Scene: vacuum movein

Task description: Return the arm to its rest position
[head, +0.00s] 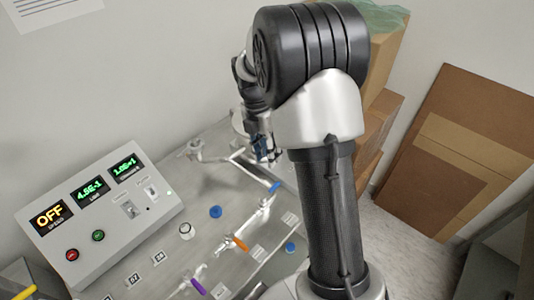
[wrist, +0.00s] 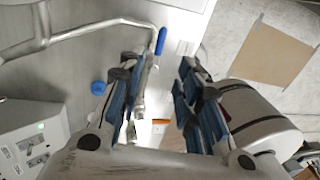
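My arm rises in the middle of the head view and bends over at the top, its wrist hanging down behind it on the left. My gripper (head: 262,152) hangs over the far end of the metal bench (head: 190,240), partly hidden by the arm. In the wrist view my gripper (wrist: 160,72) has its two blue-padded fingers spread apart with nothing between them. A blue-handled valve (head: 274,187) is close below it in the head view. The blue handle (wrist: 161,41) shows beyond the fingertips in the wrist view. I cannot tell the exact gap to the pipes.
A grey control box (head: 108,222) with an "OFF" display stands on the left. Metal piping with an orange valve handle (head: 240,243) and a purple one (head: 198,287) runs along the bench. Cardboard boxes (head: 380,115) are stacked behind my arm. Flat cardboard (head: 455,150) leans at right.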

